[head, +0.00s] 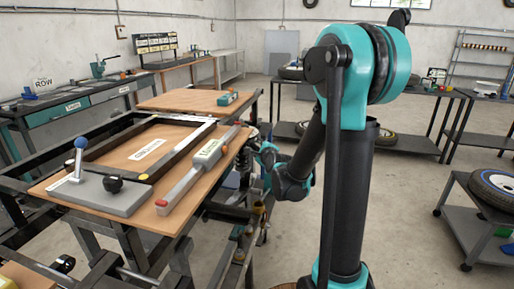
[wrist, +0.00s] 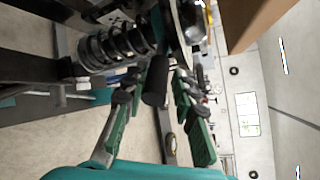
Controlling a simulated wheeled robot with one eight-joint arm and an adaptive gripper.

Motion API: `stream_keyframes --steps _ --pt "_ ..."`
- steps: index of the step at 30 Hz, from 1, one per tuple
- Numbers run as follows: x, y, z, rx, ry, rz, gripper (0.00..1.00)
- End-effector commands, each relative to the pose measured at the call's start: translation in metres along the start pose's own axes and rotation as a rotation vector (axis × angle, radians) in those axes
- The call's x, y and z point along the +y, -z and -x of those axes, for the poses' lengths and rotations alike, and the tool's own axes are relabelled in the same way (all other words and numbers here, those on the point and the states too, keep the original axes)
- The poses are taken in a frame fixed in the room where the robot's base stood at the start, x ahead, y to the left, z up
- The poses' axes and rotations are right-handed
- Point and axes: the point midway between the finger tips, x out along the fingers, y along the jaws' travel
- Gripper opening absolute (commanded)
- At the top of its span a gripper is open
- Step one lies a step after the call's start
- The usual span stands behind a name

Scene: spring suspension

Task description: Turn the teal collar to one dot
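In the wrist view my gripper (wrist: 157,80) has its two green-padded fingers apart. A black cylindrical piece (wrist: 155,82) shows between the fingertips, and I see no clear contact with either pad. A dark coil spring (wrist: 112,46) lies sideways in the picture, just beyond the left fingertip. A small dark teal part (wrist: 158,25) shows at the spring's right end; I cannot tell whether it is the collar, and no dots can be read. In the head view my wrist reaches down beside the bench's right edge, where the spring is mostly hidden.
A wooden-topped bench (head: 165,215) stands at left with a grey lever block (head: 100,196) and a long grey bar with a green label (head: 207,152). Dark metal framing lies close to my gripper. A trolley with a tyre (head: 495,186) stands right; open floor lies between.

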Motion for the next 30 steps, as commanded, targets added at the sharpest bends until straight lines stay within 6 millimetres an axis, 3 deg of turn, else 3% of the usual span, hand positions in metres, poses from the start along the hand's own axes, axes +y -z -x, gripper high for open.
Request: stream_keyframes --steps 3,14,30 --pt "-0.001 0.000 0.000 0.000 0.002 0.000 0.39" --pt "-0.001 0.000 0.004 0.000 0.002 0.000 0.39" --pt "-0.001 0.000 0.080 0.000 0.002 -0.001 0.39"
